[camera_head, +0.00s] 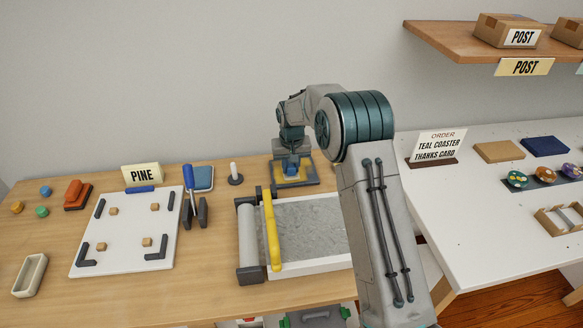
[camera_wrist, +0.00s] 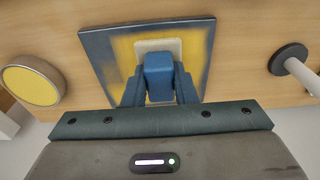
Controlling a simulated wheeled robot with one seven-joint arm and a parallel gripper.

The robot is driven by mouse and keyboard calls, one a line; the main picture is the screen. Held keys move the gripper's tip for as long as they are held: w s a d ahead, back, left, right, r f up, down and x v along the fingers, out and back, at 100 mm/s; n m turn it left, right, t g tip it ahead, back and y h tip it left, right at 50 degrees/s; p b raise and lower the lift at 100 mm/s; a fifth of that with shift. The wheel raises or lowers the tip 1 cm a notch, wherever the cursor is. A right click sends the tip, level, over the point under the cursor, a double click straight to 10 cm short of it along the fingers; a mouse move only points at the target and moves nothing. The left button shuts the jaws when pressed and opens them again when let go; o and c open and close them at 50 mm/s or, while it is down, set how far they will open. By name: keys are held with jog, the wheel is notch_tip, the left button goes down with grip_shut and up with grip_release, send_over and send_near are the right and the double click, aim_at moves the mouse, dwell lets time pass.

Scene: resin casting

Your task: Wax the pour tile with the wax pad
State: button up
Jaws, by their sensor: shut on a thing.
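The pour tile (camera_head: 309,181) lies at the back of the wooden bench, square and blue-grey. In the wrist view the tile (camera_wrist: 98,50) has a wide, uneven yellow coating across its middle, with blue-grey showing along its edges and corners. My gripper (camera_wrist: 160,88) is shut on the blue grip of the wax pad (camera_wrist: 158,66). The pad's pale base (camera_wrist: 158,45) is over the middle of the tile and appears to rest on it. In the head view my gripper (camera_head: 291,168) is over the tile, and the arm hides part of that area.
A round tin with a yellow face (camera_wrist: 32,86) is left of the tile in the wrist view. A white peg on a dark round base (camera_wrist: 290,58) is to the right. A grey-filled tray (camera_head: 312,230) with a yellow bar (camera_head: 271,232) lies in front of the tile.

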jog(key=shift+w+a+f+p, duration=0.1)
jog(key=shift+w+a+p, duration=0.3)
jog(key=shift+w, duration=0.8)
jog(key=shift+w+a+p, duration=0.1)
jog(key=shift+w+p, duration=0.55)
jog(key=shift+w, duration=0.6)
jog(key=shift+w+a+f+p, duration=0.1)
jog(key=shift+w+a+p, duration=0.3)
jog(key=shift+w, duration=0.8)
jog(key=shift+s+a, duration=0.2)
jog(key=shift+a, duration=0.7)
jog(key=shift+s+d+f+b, duration=0.1)
jog(key=shift+s+d+b, duration=0.2)
jog(key=shift+s+b, duration=0.8)
jog(key=shift+s+d+b, duration=0.25)
jog(key=shift+s+b, duration=0.15)
jog(key=shift+s, duration=1.35)
jog(key=shift+s+d+f+b, duration=0.1)
jog(key=shift+s+d+b, duration=0.2)
jog(key=shift+s+b, duration=0.8)
jog(key=shift+s+d+r, duration=0.1)
jog(key=shift+s+d, duration=0.05)
jog(key=shift+s, duration=0.7)
jog(key=shift+s+d+r, duration=0.1)
jog(key=shift+s, duration=0.7)
notch_tip(320, 180, up, 6)
jog(key=p, duration=0.3)
jog(key=shift+r+p, duration=0.2)
jog(key=shift+p, duration=0.15)
